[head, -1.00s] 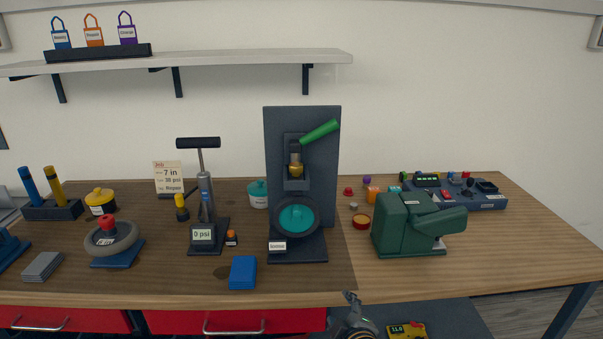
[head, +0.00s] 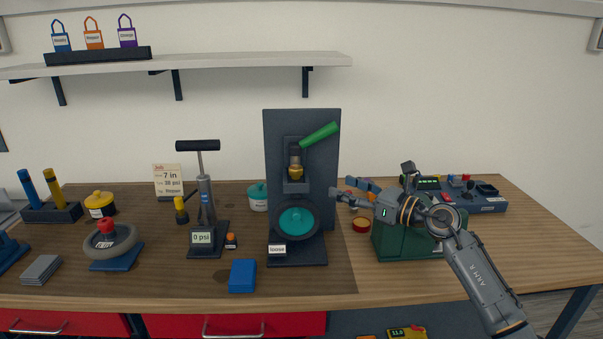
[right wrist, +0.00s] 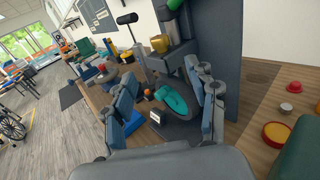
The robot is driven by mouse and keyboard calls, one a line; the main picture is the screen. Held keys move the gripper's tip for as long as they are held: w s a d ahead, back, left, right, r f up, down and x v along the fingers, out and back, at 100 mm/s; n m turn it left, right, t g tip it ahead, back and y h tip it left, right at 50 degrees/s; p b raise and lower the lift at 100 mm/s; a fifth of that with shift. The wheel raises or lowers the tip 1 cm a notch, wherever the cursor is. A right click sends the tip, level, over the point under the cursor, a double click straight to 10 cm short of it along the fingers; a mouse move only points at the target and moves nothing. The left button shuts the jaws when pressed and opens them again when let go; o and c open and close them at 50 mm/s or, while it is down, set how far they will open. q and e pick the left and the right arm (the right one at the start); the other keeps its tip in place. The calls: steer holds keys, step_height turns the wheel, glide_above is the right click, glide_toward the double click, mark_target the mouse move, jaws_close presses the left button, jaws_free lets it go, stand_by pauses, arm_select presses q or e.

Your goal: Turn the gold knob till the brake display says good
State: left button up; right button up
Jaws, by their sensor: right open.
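The gold knob (head: 296,172) sits under the green lever (head: 319,135) on the dark upright brake stand (head: 325,160). A wheel with a teal hub (head: 297,221) is below it. The brake display (head: 278,250) at the stand's foot reads "loose". My right gripper (head: 350,190) is just right of the stand, lower than the knob and apart from it. Its fingers are open and empty. In the right wrist view the gold knob (right wrist: 160,44) shows beyond and above the open fingers, with the teal hub (right wrist: 173,98) between them. My left gripper is not in view.
A green machine (head: 390,240) stands under my right forearm. A red round dish (head: 361,225) and small parts lie right of the stand. A blue block (head: 243,276) and a pump (head: 204,200) are to the left. The front right of the table is clear.

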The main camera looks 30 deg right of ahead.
mark_target(301, 172)
steer(key=p+x, duration=0.4)
steer(key=x, duration=0.9)
steer(key=shift+w+a, duration=0.15)
steer(key=shift+w, duration=0.25)
